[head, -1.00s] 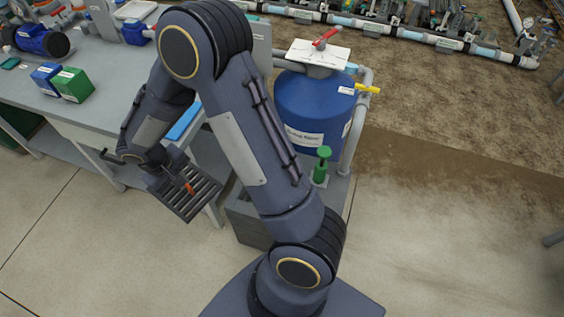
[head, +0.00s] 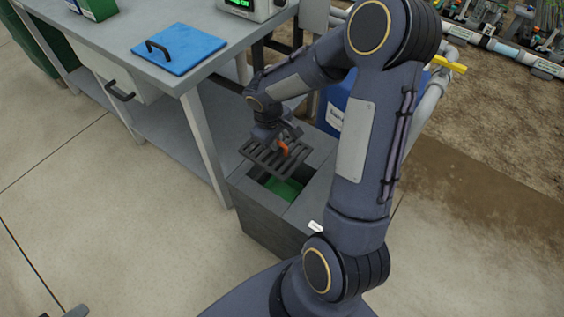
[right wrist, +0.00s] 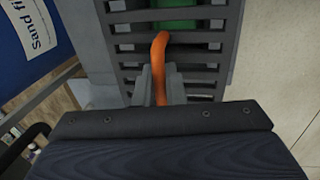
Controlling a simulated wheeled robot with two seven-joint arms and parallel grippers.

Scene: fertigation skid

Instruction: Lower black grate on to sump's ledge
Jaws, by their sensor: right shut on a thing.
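The black grate (head: 262,160), a slotted dark panel with an orange handle (head: 283,147), hangs above the sump. My right gripper (head: 280,140) is shut on that handle, which also shows between the fingers in the right wrist view (right wrist: 160,65). The sump (head: 262,215) is a grey box with an open top and green inside (head: 287,188). In the head view the grate overlaps the far left part of the opening and looks apart from the rim. In the right wrist view green shows through the slots of the grate (right wrist: 205,58). The ledge is mostly hidden.
A grey bench (head: 190,85) with a blue lid (head: 180,50) stands to the left, its leg (head: 207,150) close beside the sump. A blue sand filter tank (head: 333,115) stands behind, partly hidden by my right arm. The floor (head: 110,220) at left is clear.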

